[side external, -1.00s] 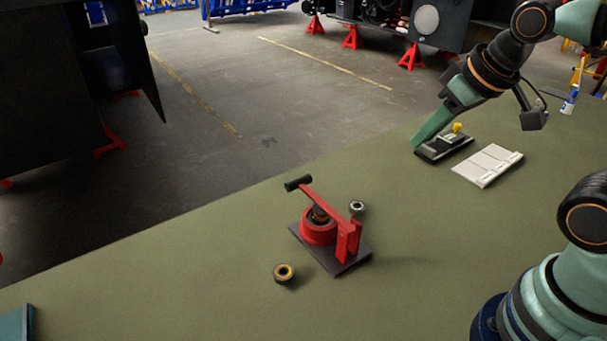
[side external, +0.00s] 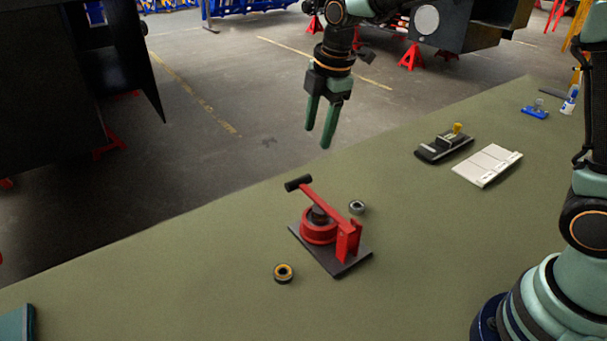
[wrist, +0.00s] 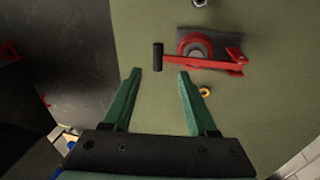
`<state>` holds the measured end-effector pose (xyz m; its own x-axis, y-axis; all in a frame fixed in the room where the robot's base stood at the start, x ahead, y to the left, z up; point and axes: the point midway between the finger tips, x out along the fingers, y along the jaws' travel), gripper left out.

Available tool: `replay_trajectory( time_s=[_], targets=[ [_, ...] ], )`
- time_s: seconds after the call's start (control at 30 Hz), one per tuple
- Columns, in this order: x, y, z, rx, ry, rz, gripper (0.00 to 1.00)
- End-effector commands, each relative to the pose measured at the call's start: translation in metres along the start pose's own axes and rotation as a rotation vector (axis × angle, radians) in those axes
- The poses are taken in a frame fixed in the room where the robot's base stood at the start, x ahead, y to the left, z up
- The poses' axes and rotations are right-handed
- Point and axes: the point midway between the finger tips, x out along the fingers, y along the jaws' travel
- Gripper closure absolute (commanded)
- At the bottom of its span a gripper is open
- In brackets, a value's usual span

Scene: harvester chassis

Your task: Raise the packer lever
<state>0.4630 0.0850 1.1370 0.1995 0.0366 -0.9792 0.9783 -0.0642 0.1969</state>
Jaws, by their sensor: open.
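The packer (side external: 319,231) is a red cup-like press on a dark base plate (side external: 338,265). The lever (wrist: 200,63) and handle (wrist: 157,57) also show in the wrist view. My gripper (side external: 318,137) is open and empty, fingers pointing down, above and behind the handle in the side view. In the wrist view the handle appears just beyond and between my fingertips (wrist: 160,73), apart from them.
A yellow-and-black ring (side external: 284,272) and a silver ring (side external: 357,207) lie beside the packer. A black tool with a yellow knob (side external: 444,146), a pale panel (side external: 487,166), a blue item (side external: 535,112) and a bottle (side external: 570,100) are farther right. The left of the green bench is mostly clear.

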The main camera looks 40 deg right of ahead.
Motion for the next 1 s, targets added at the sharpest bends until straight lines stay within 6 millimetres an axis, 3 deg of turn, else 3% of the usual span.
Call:
replay_trajectory(
  time_s=[0.27, 0.7, 1.0],
  targets=[
    [0.021, 0.004, -0.004, -0.068, -0.002, -0.015, 0.42],
    [0.100, 0.003, -0.001, -0.065, -0.003, -0.015, 0.42],
    [0.127, 0.004, 0.000, -0.064, -0.003, -0.012, 0.42]
  ],
)
